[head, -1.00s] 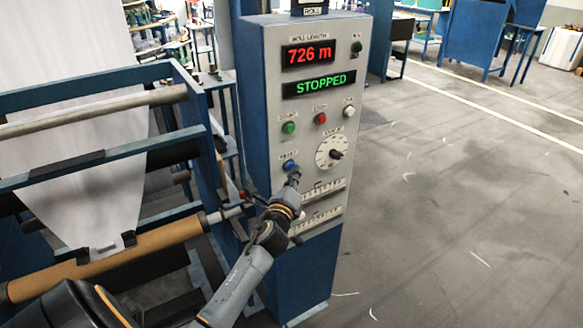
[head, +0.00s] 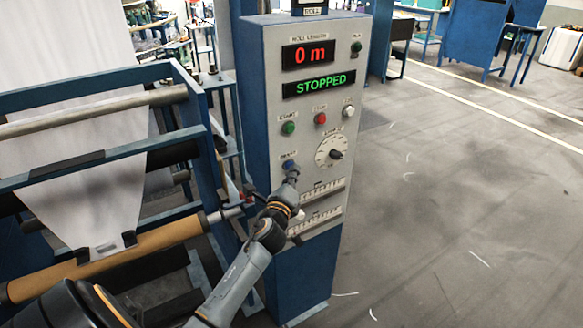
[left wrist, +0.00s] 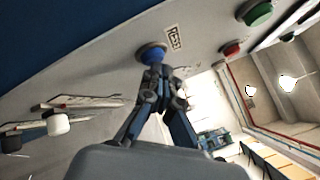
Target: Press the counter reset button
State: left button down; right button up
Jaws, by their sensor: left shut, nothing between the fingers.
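The blue reset button (head: 288,163) is on the lower left of the grey control panel (head: 262,100), under a small label. It also shows in the left wrist view (left wrist: 152,52), beside a label that reads like "Reset". My left gripper (head: 292,176) is shut and empty, with its fingertips at the blue button; in the left wrist view the tips (left wrist: 155,66) look to be touching it. The roll length display (head: 308,55) reads 0 m in red. The display below it (head: 320,85) reads STOPPED in green. My right gripper is not in view.
A green button (head: 289,128), a red button (head: 320,118), a white button (head: 348,111) and a dial (head: 332,153) are near the blue one. Below are two slider strips (head: 322,190).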

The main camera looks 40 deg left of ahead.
pick_arm(q)
jog(key=shift+s, duration=0.1)
jog(key=shift+s+d, duration=0.3)
jog(key=shift+d, duration=0.45)
jog(key=d, duration=0.1)
jog(key=s+d, duration=0.1)
jog(key=d, duration=0.1)
jog(key=s+d, duration=0.1)
jog(key=shift+d, duration=0.35)
jog(key=shift+w+f, duration=0.1)
dwell(0.5)
